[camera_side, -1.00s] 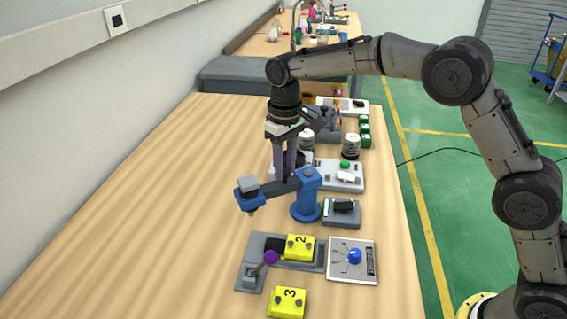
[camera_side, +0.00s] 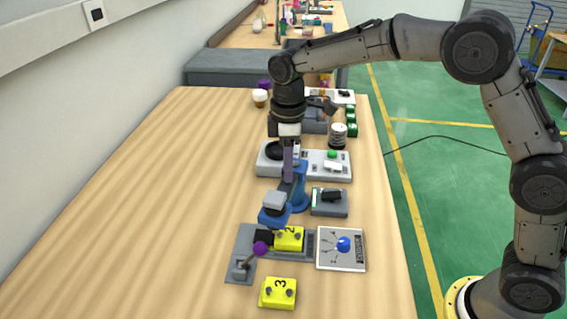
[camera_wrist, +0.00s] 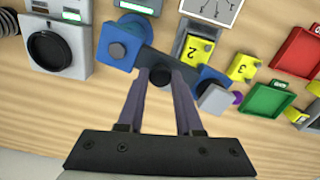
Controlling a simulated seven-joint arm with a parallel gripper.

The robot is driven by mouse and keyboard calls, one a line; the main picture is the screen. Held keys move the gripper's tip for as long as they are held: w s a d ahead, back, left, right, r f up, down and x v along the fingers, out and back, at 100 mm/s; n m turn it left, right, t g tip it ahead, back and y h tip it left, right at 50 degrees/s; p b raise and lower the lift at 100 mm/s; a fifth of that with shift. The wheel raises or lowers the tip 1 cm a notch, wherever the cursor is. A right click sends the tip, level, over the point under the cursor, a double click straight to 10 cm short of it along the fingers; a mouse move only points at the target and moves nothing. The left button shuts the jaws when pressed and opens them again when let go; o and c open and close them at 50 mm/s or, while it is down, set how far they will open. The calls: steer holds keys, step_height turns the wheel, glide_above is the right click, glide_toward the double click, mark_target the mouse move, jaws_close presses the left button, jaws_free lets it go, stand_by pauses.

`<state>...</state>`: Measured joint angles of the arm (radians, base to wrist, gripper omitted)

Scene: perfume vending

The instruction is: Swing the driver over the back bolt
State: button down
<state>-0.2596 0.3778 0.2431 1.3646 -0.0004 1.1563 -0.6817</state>
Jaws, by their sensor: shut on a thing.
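The driver is a swing arm on a blue post (camera_side: 299,190), with a blue and grey driver head (camera_side: 273,207) at its free end. My gripper (camera_side: 287,180) is shut on the black knob (camera_wrist: 160,76) on the driver's dark arm. The driver head hangs near the back left of yellow block 2 (camera_side: 290,239), which sits in a grey fixture (camera_side: 240,268).
A purple-knobbed lever (camera_side: 260,248) stands at the fixture's left. Yellow block 3 (camera_side: 279,293) lies in front. A white panel with a blue knob (camera_side: 342,247) is at right. Grey devices (camera_side: 329,202) stand behind. The table's left side is clear.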

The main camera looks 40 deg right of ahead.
steer(key=shift+s+d+n, duration=0.1)
steer(key=shift+s+n, duration=0.05)
steer(key=shift+n, duration=0.15)
stand_by(0.4)
steer(key=c, duration=0.6)
jaws_free()
steer(key=shift+r, duration=0.1)
step_height(320, 180, up, 14)
steer(key=shift+f, duration=0.15)
